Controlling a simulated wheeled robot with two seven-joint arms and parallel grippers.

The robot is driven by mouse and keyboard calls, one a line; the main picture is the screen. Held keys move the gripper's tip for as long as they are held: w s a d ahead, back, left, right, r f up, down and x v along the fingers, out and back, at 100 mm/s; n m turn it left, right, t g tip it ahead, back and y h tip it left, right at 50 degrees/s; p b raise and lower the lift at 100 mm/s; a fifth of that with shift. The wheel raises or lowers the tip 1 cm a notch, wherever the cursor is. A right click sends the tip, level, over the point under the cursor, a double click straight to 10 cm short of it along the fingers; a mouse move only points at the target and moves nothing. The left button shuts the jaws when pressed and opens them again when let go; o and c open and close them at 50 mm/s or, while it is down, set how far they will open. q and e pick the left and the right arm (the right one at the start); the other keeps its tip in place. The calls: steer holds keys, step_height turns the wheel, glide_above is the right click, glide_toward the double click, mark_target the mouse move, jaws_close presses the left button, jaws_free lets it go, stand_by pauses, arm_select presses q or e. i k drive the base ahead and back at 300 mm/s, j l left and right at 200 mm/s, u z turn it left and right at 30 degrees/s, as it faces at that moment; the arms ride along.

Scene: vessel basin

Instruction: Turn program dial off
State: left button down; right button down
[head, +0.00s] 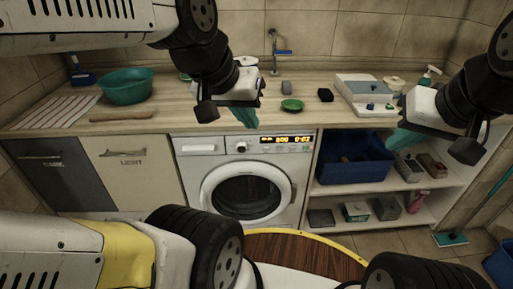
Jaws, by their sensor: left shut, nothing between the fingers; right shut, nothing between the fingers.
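The white washing machine (204,171) stands under the wooden counter, with its round door closed. Its program dial (241,147) is a small dark knob on the front panel, left of the lit display (285,139). My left gripper (252,118) is shut and empty, in front of the counter edge just above the dial, with its teal fingertips pointing down. My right gripper (402,138) is shut and empty, off to the right in front of the shelf unit. The dial's exact pointer position is too small to tell.
On the counter are a teal bowl (127,87), a striped cloth (55,112), a green dish (292,105) and a white device (361,91). A blue bin (352,171) sits on the right shelf. Cabinets marked DARK and LIGHT stand left. The space before the washer door is clear.

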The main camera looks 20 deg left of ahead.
mark_target(242, 146)
steer(key=u, duration=0.7)
